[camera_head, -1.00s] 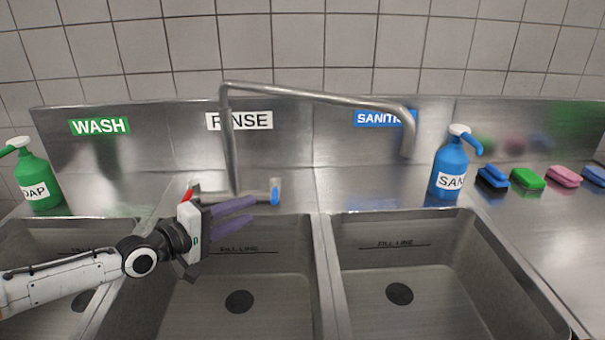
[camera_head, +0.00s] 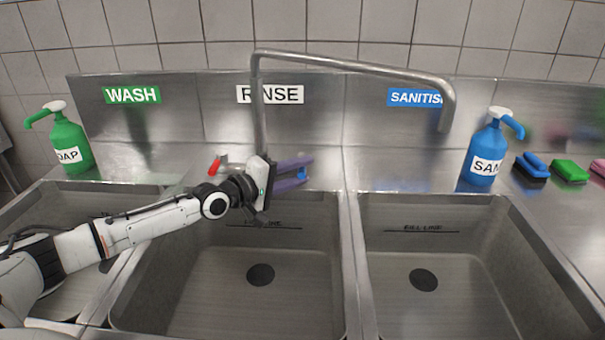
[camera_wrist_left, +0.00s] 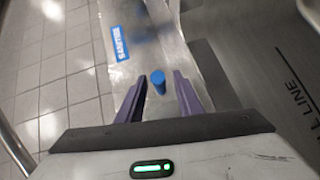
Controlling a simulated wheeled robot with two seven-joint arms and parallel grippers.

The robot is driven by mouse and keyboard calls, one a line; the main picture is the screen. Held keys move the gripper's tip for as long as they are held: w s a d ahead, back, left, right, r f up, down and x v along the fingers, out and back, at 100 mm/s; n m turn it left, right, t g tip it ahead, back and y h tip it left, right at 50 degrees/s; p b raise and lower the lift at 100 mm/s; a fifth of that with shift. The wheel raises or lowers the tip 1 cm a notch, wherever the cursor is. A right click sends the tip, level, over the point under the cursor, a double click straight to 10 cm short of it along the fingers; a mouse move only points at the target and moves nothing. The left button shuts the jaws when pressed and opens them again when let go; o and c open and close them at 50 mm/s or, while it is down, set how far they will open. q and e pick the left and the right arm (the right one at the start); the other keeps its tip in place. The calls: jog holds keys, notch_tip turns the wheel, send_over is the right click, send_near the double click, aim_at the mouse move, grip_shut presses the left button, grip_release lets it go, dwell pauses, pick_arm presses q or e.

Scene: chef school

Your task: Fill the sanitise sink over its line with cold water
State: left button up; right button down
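The sanitise sink (camera_head: 470,270) is the right basin, under the blue SANITISE sign (camera_head: 414,97). It looks empty, with a FILL LINE mark (camera_head: 422,229) on its back wall. The tap's spout (camera_head: 446,115) hangs over the back of this basin. The blue cold knob (camera_head: 303,172) is low on the tap, largely hidden by my fingers; the red knob (camera_head: 218,166) is to its left. My left gripper (camera_head: 308,170) is open, with purple fingers on either side of the blue knob. The left wrist view shows the knob (camera_wrist_left: 158,82) between the fingers, with gaps visible. My right gripper is out of view.
The rinse sink (camera_head: 200,290) lies below my left gripper and looks empty. A blue SAN bottle (camera_head: 486,155) stands behind the sanitise sink, with sponges (camera_head: 570,170) to its right. A green soap bottle (camera_head: 68,145) stands at the left. The tap's riser (camera_head: 259,110) rises close behind my gripper.

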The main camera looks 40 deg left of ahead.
pick_arm(q)
jog(key=shift+w+d+f, duration=0.1)
jog(key=shift+w+d, duration=0.05)
jog(key=shift+w, duration=0.35)
jog(key=shift+c, duration=0.4)
grip_shut()
